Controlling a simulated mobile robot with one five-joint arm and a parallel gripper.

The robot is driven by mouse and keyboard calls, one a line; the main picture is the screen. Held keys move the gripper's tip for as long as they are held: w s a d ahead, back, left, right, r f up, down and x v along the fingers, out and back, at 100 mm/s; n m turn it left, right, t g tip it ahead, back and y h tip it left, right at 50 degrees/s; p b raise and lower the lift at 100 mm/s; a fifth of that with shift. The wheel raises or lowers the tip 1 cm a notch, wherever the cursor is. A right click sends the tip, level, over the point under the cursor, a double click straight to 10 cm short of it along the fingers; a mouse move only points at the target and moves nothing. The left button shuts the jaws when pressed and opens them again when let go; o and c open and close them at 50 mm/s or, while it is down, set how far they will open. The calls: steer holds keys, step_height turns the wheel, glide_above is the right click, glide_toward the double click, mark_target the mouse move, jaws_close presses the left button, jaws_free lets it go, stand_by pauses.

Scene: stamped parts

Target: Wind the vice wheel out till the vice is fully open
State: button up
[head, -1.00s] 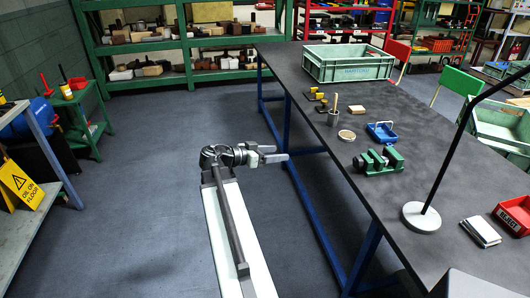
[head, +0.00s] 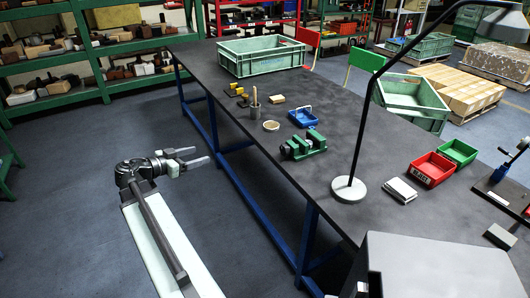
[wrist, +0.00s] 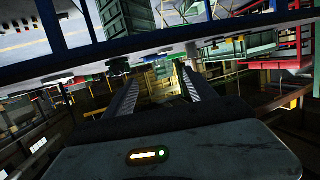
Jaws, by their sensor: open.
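The green vice (head: 308,142) sits on the dark workbench (head: 250,134), near its front edge, in the head view. A small round part shows at its left end; it is too small to tell whether that is the wheel or how far the jaws stand apart. My gripper (head: 203,155) is open and empty, out over the floor in front of the bench, to the left of the vice and well apart from it. In the wrist view its two fingers (wrist: 159,72) stand apart with nothing between them. I cannot make out the vice there.
Red (head: 432,170) and green (head: 458,152) bins lie further right. Floor before the bench is clear.

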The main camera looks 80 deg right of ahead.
steer(key=s+d+f+m+g+b, duration=0.2)
steer(key=s+d+m+g+b, duration=0.25)
steer(key=s+d+b, duration=0.35)
steer(key=m+g+y+b, duration=0.2)
steer(key=m, duration=0.1)
glide_toward(282, 150)
steer(key=s, duration=0.2)
steer(key=x, duration=0.7)
steer(key=shift+w+d, duration=0.1)
steer(key=shift+d, duration=0.4)
steer(key=c, duration=1.4)
steer(key=shift+n, duration=0.25)
steer(key=shift+n, duration=0.3)
